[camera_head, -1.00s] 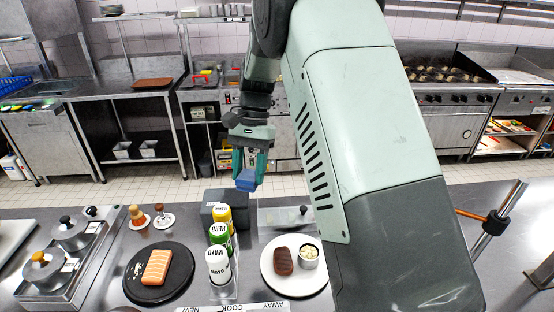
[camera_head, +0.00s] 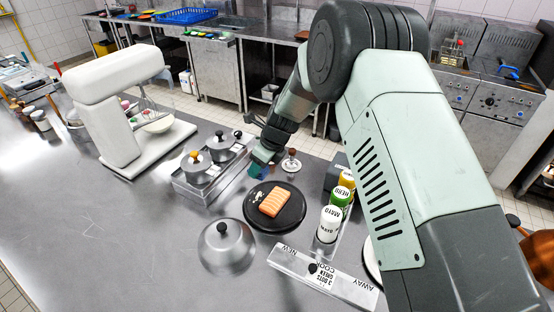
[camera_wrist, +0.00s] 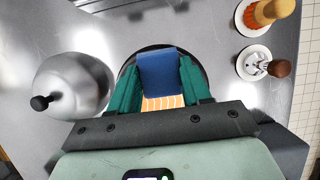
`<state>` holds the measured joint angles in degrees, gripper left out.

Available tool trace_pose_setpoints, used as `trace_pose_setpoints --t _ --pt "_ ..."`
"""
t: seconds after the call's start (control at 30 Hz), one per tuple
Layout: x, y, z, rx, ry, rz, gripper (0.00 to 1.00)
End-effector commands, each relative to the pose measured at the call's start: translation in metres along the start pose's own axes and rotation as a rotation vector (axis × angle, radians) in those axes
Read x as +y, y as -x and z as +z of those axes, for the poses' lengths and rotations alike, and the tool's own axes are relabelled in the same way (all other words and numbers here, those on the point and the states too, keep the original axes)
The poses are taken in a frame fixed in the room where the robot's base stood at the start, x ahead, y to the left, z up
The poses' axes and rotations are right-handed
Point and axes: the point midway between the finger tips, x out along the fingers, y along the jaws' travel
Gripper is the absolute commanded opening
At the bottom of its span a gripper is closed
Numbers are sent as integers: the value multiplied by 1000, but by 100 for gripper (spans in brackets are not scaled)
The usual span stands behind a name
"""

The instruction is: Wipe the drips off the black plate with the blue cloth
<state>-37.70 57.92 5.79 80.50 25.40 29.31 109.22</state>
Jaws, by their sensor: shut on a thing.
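The round black plate (camera_head: 292,216) lies on the steel counter with an orange, white-striped salmon piece (camera_head: 273,203) on it. Small white drips (camera_head: 258,196) show on the plate left of the salmon. My gripper (camera_wrist: 160,82) is shut on the blue cloth (camera_wrist: 160,70), which hangs between the green fingers. In the head view my gripper (camera_head: 261,164) is at the plate's far left edge, with little of the cloth visible. In the wrist view the cloth and fingers cover much of the plate. I cannot tell whether the cloth touches it.
A steel dome lid (camera_head: 226,245) stands close to the plate's near left. Lidded pots (camera_head: 197,167) are behind left. Labelled bottles (camera_head: 330,224) stand to the right, and a small brown-topped tool (camera_head: 291,161) behind.

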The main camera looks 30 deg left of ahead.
Motion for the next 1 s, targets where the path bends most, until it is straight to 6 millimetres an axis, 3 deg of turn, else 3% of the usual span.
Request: trace_pose_setpoints --t 0.87,1.0 --pt "0 -68 -29 1 -3 2 24" --pt "11 -74 -30 0 -1 1 24"
